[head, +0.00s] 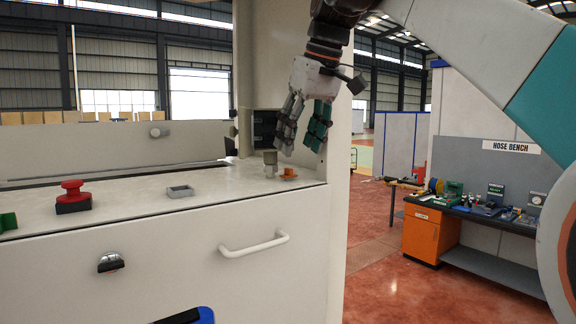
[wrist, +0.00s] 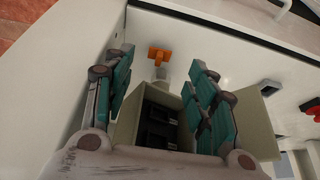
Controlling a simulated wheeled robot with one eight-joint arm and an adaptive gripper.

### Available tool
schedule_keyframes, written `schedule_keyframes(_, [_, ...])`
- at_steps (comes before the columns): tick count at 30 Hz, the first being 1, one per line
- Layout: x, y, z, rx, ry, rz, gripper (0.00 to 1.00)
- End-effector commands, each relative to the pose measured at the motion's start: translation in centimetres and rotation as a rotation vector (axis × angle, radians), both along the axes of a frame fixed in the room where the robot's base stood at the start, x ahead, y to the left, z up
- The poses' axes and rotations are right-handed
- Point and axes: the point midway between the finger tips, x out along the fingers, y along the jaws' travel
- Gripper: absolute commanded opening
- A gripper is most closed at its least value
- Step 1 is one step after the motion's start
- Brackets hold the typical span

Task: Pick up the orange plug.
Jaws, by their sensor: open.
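The orange plug (head: 289,174) is a small piece on the pale counter top (head: 225,184), near its right front corner. My gripper (head: 299,146) hangs above it, fingers pointing down, open and empty. In the wrist view the plug (wrist: 159,54) lies beyond and between the two teal-padded fingers, touching neither. A short beige cylinder (head: 270,158) stands just left of the plug in the head view. It also shows right by the plug in the wrist view (wrist: 162,74).
An open box with a dark inside (head: 264,127) stands behind the plug. A small grey square tray (head: 180,191) and a red button (head: 72,190) sit farther left on the counter. A handle (head: 255,244) sticks out of the front. The counter ends just right of the plug.

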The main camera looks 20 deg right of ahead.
Motion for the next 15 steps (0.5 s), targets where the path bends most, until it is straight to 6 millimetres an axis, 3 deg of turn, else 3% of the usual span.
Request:
schedule_keyframes(6, [1.2, 0.5, -3.4, 0.000, 0.000, -0.001, 0.52])
schedule_keyframes(15, [2.0, 0.8, -5.6, 0.000, 0.000, 0.000, 0.52])
